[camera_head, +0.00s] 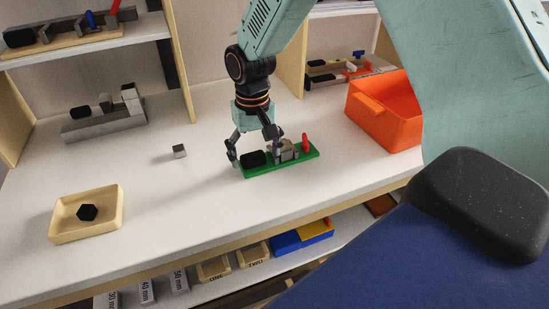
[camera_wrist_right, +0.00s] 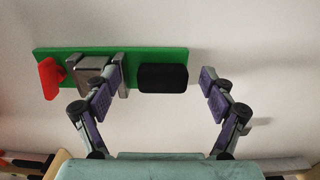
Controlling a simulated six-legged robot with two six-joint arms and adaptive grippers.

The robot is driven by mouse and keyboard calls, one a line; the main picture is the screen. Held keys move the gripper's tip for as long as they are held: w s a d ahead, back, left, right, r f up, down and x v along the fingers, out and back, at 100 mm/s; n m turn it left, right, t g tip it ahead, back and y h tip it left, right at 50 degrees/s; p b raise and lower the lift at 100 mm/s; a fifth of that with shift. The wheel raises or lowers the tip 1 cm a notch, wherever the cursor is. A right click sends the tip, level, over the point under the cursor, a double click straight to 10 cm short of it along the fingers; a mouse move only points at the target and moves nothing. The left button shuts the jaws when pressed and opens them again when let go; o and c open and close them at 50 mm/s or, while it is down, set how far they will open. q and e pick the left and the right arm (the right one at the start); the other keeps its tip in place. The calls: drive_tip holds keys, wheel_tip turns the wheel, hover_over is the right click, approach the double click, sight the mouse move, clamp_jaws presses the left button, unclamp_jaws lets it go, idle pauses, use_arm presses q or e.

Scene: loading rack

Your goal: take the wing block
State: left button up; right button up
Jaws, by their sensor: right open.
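A green board (camera_head: 290,164) on the white table carries a black rounded block (camera_head: 253,159), a grey metal block (camera_head: 287,150) and a red piece (camera_head: 306,143). I cannot tell for sure which of these is the wing block. My right gripper (camera_head: 252,147) is open over the board, its fingers to either side of the black block. In the right wrist view the black block (camera_wrist_right: 163,78) lies between the spread fingers (camera_wrist_right: 161,86), with nothing held. The left finger overlaps the metal block's (camera_wrist_right: 90,70) upright plates there. My left gripper is not in view.
A small grey cube (camera_head: 179,151) stands left of the board. A wooden tray (camera_head: 64,237) with a black hexagonal piece (camera_head: 87,212) is at front left. An orange bin (camera_head: 382,126) stands at right, a grey fixture (camera_head: 101,126) at back left. The table between is clear.

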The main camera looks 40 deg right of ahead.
drive_tip(key=shift+a+r, duration=0.15)
drive_tip(key=shift+a, duration=0.15)
drive_tip(key=shift+c, duration=1.1)
drive_tip(key=shift+s+d, duration=0.2)
drive_tip(key=c, duration=0.6)
drive_tip(key=shift+w+a, duration=0.1)
drive_tip(key=shift+a, duration=0.1)
drive_tip(key=c, duration=0.7)
